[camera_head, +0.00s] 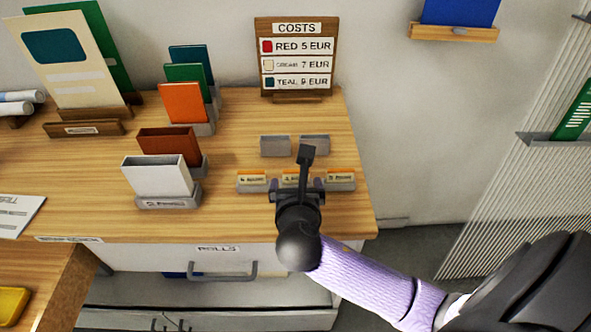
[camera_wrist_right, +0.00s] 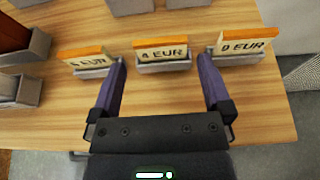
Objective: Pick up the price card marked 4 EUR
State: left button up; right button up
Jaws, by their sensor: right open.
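The price card that appears to read 4 EUR (camera_wrist_right: 162,53) stands in a small grey holder, the middle one of a row of three, in the right wrist view. It is cream with an orange top edge. In the head view the middle card (camera_head: 292,177) is partly hidden by my right arm. My right gripper (camera_wrist_right: 163,60) is open, with one finger on each side of the middle card's holder, near its front. Nothing is between the fingers' tips except the view of that card. The right gripper also shows in the head view (camera_head: 298,186). My left gripper is not in view.
Two empty grey holders (camera_head: 275,146) are behind. Coloured cards in holders (camera_head: 160,177) stand to the left. A COSTS board (camera_head: 296,57) stands at the back.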

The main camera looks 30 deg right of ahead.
aim_at(296, 175)
jog(key=b+x, duration=0.2)
jog(key=x, duration=0.4)
jog(key=shift+f+b, duration=0.15)
jog(key=shift+b, duration=0.25)
jog(key=shift+w+d, duration=0.2)
jog(key=shift+w, duration=0.1)
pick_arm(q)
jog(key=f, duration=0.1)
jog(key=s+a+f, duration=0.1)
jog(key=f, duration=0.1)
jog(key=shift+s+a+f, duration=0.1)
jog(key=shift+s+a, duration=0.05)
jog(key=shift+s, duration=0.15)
pick_arm(e)
jog(key=c, duration=1)
